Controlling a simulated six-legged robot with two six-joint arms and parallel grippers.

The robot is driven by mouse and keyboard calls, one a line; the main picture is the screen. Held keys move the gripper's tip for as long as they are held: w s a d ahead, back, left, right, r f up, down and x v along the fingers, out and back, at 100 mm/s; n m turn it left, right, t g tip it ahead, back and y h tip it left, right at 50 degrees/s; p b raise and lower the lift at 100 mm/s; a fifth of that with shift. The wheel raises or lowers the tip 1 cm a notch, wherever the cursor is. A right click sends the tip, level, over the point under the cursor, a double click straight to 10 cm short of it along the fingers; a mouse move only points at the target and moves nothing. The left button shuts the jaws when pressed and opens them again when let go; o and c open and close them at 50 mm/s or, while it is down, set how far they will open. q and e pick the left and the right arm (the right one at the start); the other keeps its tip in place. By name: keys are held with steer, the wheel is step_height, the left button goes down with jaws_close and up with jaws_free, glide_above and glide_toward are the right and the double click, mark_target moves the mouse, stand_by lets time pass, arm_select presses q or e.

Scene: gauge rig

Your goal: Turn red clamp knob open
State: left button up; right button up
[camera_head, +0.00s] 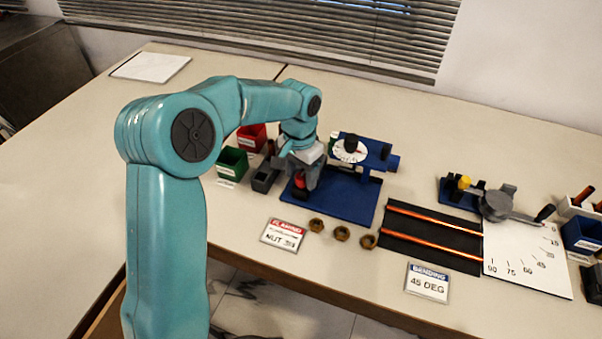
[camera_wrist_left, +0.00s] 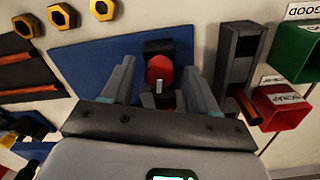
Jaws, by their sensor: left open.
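The red clamp knob (camera_wrist_left: 160,68) shows in the wrist view with a pale mark on its face, in front of a dark clamp body on the blue base plate (camera_wrist_left: 85,65). My left gripper (camera_wrist_left: 158,78) is open, with one finger on each side of the knob in that view. I see no finger touching the knob, and I cannot tell how deep it sits between them. In the head view my left gripper (camera_head: 306,184) points down over the blue plate (camera_head: 350,200), and the red knob (camera_head: 299,181) shows small beside it. My right gripper is not in view.
A dial gauge (camera_head: 348,150) stands behind the plate. Green (camera_head: 232,163) and red (camera_head: 251,136) bins and a dark grey block (camera_head: 264,178) are to its left. Several brass nuts (camera_head: 342,233) lie in front. Copper rods (camera_head: 430,240) and a bending tool (camera_head: 495,204) are at right.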

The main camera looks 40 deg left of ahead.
mark_target(300, 175)
arm_select(q)
steer(key=shift+f, duration=0.1)
steer(key=c, duration=1)
steer(key=shift+n, duration=1.2)
steer(key=shift+c, duration=0.2)
steer(key=shift+w, duration=0.1)
steer(key=o, duration=1)
steer(key=shift+o, duration=0.2)
step_height(300, 175, up, 16)
steer(key=p, duration=0.2)
steer(key=shift+a+r, duration=0.2)
steer(key=shift+r, duration=0.05)
